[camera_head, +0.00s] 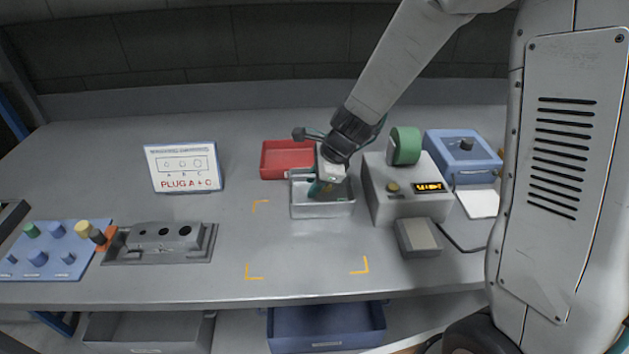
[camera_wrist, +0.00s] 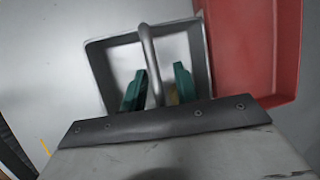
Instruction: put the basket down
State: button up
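The basket (camera_head: 338,210) is a small grey metal open box with a bar handle, at the middle of the bench beside the red tray. It appears upright and down on the bench top. In the wrist view the basket's rim (camera_wrist: 101,75) and its arched handle (camera_wrist: 147,45) show. My gripper (camera_wrist: 160,72) reaches down into the basket with its two teal fingers on either side of the handle. A gap shows between the right finger and the handle, so the fingers look open. In the head view my gripper (camera_head: 320,189) partly hides the handle and basket interior.
A red tray (camera_head: 283,158) lies just behind the basket. A grey machine (camera_head: 405,198) with a green roll stands close on its right. Yellow corner marks (camera_head: 254,272) frame clear bench in front and left. A sign (camera_head: 183,167) and a block with holes (camera_head: 160,243) are farther left.

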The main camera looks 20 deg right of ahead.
jog(key=shift+r, duration=0.1)
jog(key=v, duration=1.1)
jog(key=s+d+r+n+h, duration=0.1)
jog(key=s+d+r+n, duration=0.1)
jog(key=s+n, duration=0.4)
jog(key=s+d+r+n+g+h, duration=0.1)
jog(key=s+d+r+n, duration=0.2)
jog(key=s+n, duration=0.4)
jog(key=s+d+r+n+h, duration=0.2)
jog(key=s+r+n, duration=0.2)
jog(key=s, duration=0.9)
jog(key=n, duration=0.2)
jog(key=shift+d+n+g, duration=0.2)
jog(key=shift+n+g, duration=0.2)
jog(key=shift+r, duration=0.1)
